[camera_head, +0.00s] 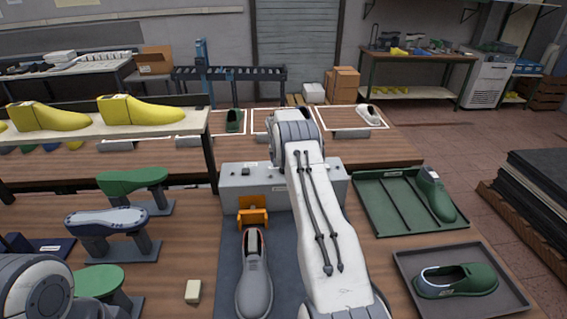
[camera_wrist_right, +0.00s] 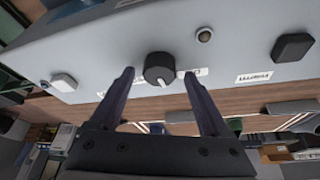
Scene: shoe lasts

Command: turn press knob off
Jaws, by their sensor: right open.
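The press is a grey box (camera_head: 235,182) in the middle of the head view, with an orange clamp (camera_head: 253,211) on its front. Its black round knob (camera_wrist_right: 158,68) with a white pointer mark shows in the right wrist view. My right gripper (camera_wrist_right: 159,76) is open, with one finger on each side of the knob and visible gaps between. In the head view my right arm reaches over the press and hides the knob and gripper. Part of my left arm shows at the lower left; its gripper is out of view.
A grey shoe (camera_head: 254,280) stands on a dark mat before the press. The press panel also has a small round light (camera_wrist_right: 204,35), a black button (camera_wrist_right: 292,47) and a white button (camera_wrist_right: 64,82). Green shoes in trays (camera_head: 372,222) stand to the right, green and grey stands to the left.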

